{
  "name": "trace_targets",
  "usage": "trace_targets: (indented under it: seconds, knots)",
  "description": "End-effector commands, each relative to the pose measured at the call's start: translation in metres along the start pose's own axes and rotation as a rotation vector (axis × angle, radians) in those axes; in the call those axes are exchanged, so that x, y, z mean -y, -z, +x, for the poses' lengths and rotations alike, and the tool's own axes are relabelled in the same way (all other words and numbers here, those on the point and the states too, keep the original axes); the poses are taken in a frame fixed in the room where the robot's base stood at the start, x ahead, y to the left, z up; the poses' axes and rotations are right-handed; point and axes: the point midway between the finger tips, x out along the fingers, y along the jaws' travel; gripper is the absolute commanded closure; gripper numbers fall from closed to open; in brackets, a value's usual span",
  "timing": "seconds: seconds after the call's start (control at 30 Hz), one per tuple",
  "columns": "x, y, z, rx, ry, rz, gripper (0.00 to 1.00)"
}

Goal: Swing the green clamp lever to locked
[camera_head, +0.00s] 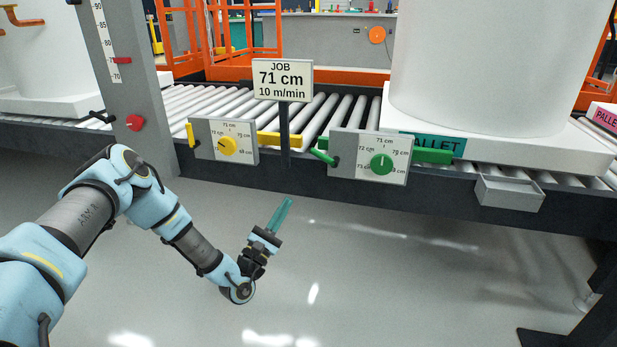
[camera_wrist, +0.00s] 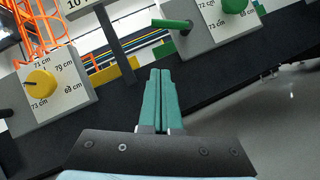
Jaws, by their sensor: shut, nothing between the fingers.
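The green clamp lever (camera_head: 323,156) is a short green bar at the left edge of the right control box (camera_head: 345,172), below the rollers. It also shows in the wrist view (camera_wrist: 172,24), pointing to the left from a dark pivot. A green knob (camera_head: 381,163) sits on the same box face, with cm marks around it. My gripper (camera_head: 286,204), with teal fingers, is below and left of the lever, in front of the conveyor's dark side beam, apart from the lever. In the wrist view its fingers (camera_wrist: 159,88) are together and hold nothing.
A yellow-knobbed box (camera_head: 224,139) with a yellow lever (camera_head: 190,134) is to the left. A sign reading JOB 71 cm, 10 m/min (camera_head: 283,80) stands between the boxes on a post. A white tank on a pallet (camera_head: 500,140) is at right. The floor below is clear.

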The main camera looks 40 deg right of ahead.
Motion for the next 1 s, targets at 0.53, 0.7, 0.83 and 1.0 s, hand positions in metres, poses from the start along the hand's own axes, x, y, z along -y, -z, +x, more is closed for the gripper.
trace_targets:
  seconds: [0.53,0.7,0.83,1.0]
  knots:
    - [0.002,-0.002,0.073,0.022,-0.02,-0.031,1.0]
    - [0.0,-0.008,0.104,0.021,-0.02,-0.033,1.0]
    - [0.0,-0.021,0.115,0.019,-0.019,-0.032,1.0]
    - [-0.001,-0.03,0.123,0.017,-0.018,-0.032,1.0]
